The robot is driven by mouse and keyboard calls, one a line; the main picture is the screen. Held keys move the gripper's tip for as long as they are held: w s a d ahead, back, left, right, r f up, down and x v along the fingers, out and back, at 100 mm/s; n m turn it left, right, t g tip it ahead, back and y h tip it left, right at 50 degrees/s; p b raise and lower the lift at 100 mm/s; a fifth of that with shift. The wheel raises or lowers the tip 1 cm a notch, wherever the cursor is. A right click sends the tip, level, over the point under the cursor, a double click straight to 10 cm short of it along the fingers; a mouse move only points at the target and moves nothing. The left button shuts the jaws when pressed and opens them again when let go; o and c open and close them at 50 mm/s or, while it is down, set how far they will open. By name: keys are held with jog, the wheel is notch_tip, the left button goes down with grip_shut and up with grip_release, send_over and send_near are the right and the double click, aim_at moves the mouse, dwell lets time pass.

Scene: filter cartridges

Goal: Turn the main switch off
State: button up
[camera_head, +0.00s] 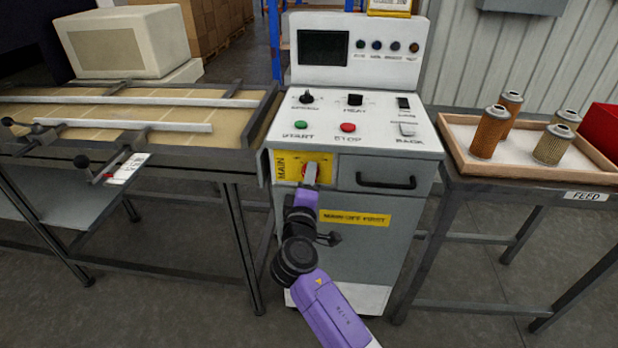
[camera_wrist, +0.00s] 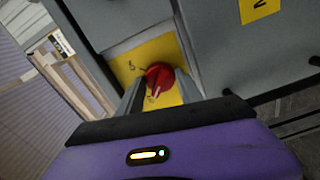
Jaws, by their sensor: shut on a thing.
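The main switch is a red rotary knob on a yellow plate (camera_head: 322,163) marked MAIN, on the front of the grey machine (camera_head: 362,240). In the head view my gripper (camera_head: 310,174) is at the knob and covers most of it. In the wrist view the red knob (camera_wrist: 158,77) sits between the two fingers of my gripper (camera_wrist: 160,88), which are shut on it. Part of the yellow plate (camera_wrist: 136,66) with small black marks shows around the knob. I cannot tell for sure which mark the knob points at.
A black drawer handle (camera_head: 386,181) is right of the switch, and a yellow label (camera_head: 355,218) lies below. The top panel has a green button (camera_head: 300,124) and a red button (camera_head: 348,127). A tray (camera_head: 590,172) with several filter cartridges stands right, a conveyor table (camera_head: 60,140) left.

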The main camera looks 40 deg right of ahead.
jog(key=shift+f, duration=0.1)
jog(key=o, duration=1.4)
jog(key=v, duration=0.7)
jog(key=shift+s+a, duration=0.25)
jog(key=shift+a, duration=0.1)
